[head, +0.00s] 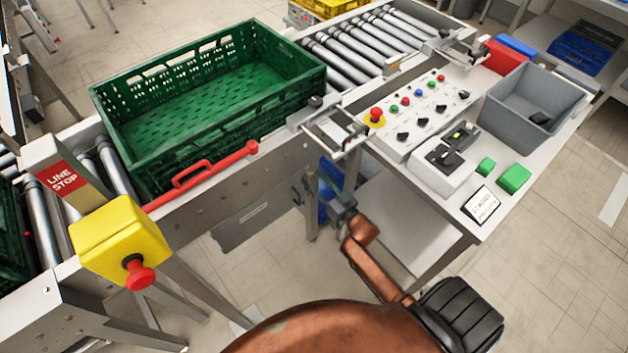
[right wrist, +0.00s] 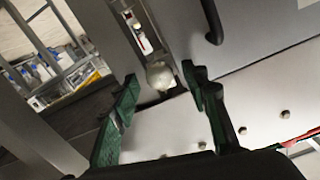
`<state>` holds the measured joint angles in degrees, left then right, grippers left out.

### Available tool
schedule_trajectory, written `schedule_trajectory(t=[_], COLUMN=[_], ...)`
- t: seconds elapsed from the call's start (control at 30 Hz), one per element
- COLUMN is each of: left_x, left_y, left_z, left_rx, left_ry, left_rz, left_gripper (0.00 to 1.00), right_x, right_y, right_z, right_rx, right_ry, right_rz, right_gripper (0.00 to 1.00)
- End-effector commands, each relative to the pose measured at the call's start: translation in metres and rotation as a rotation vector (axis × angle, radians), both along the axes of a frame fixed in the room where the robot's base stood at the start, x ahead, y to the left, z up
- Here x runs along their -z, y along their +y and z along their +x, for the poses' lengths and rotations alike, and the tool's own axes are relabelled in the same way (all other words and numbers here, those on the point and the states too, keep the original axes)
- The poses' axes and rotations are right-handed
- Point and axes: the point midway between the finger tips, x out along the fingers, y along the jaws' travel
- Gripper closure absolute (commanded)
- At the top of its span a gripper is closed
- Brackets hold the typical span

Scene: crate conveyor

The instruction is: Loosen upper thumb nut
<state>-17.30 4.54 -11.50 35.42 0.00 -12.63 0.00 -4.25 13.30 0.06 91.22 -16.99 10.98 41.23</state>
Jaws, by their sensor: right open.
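A pale round knob (right wrist: 160,76), which looks like a thumb nut, shows in the right wrist view near a dark gap beside a grey metal plate. Whether it is the upper one I cannot tell. My right gripper (right wrist: 161,92) is open, with its two green-padded fingers apart on the left and right of the knob in the picture. Contact with it is not visible. In the head view my right gripper (head: 327,192) is low beside the conveyor's side, small and partly dark; the knob cannot be made out there. My left gripper is not in view.
A green crate (head: 215,120) stands on the roller conveyor, with a red handle (head: 195,175) along its near side. A yellow stop box (head: 120,240) is at left. A control panel (head: 410,115) and grey bin (head: 490,105) are on the right table. Floor below is open.

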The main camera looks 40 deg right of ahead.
Motion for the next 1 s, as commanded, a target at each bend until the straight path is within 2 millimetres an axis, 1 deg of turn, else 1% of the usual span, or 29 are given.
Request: schedule_trajectory(t=[0.1,0.7,1.0], left_x=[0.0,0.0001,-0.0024], left_y=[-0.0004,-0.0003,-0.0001], left_z=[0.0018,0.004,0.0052], left_rx=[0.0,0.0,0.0], left_ry=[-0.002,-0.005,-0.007], left_rz=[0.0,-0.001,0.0], left_gripper=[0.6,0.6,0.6], right_x=[-0.0001,0.0002,-0.0003], right_y=[0.0,0.0,0.0], right_z=[-0.0001,-0.0004,-0.0004], right_rx=[0.0,0.0,0.0], right_ry=[0.0,0.0,-0.003], right_rz=[0.0,-0.001,-0.043], right_gripper=[0.6,1.0,1.0])
